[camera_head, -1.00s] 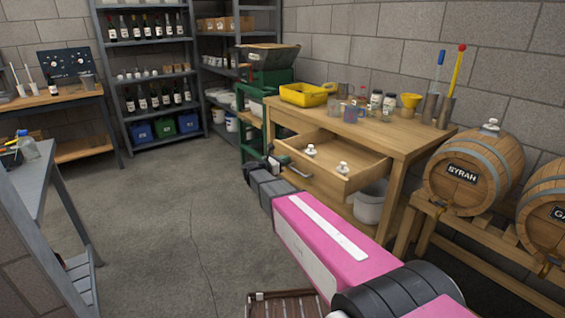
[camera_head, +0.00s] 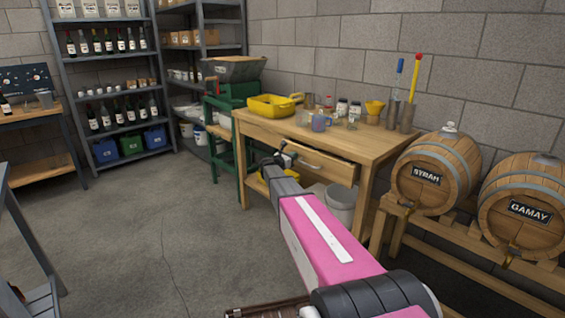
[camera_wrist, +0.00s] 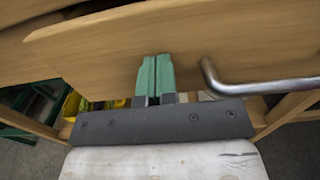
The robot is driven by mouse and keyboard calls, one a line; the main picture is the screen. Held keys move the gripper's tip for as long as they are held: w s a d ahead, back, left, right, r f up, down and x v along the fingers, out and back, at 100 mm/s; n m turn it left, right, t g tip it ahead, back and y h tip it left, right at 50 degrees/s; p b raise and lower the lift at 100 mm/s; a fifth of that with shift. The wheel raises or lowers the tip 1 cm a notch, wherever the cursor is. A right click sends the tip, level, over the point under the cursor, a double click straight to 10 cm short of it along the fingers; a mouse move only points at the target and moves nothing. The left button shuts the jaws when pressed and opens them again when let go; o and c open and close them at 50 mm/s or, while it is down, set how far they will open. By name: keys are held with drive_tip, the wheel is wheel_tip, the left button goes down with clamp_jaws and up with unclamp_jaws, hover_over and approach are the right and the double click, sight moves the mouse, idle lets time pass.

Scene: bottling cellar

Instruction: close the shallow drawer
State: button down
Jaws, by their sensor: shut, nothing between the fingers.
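The shallow drawer (camera_head: 335,167) is in the wooden workbench (camera_head: 350,141), under its top. Its front stands slightly out from the bench, with a narrow dark gap above it. Its inside is hidden. In the wrist view the drawer front (camera_wrist: 100,55) fills the upper part, and its grey bar handle (camera_wrist: 255,88) is on the right. My gripper (camera_head: 282,153) is at the drawer front, left of the handle. In the wrist view the green fingers of my gripper (camera_wrist: 155,60) are together and empty, their tips at the drawer front; I cannot tell if they touch.
Barrels (camera_head: 436,172) on a rack are at the right. The floor (camera_head: 150,220) at the left is clear.

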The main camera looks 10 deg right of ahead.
drive_tip(key=x, duration=0.5)
drive_tip(key=shift+w+d, duration=0.25)
drive_tip(key=shift+d, duration=0.1)
drive_tip(key=shift+w+d, duration=0.1)
drive_tip(key=shift+d, duration=0.05)
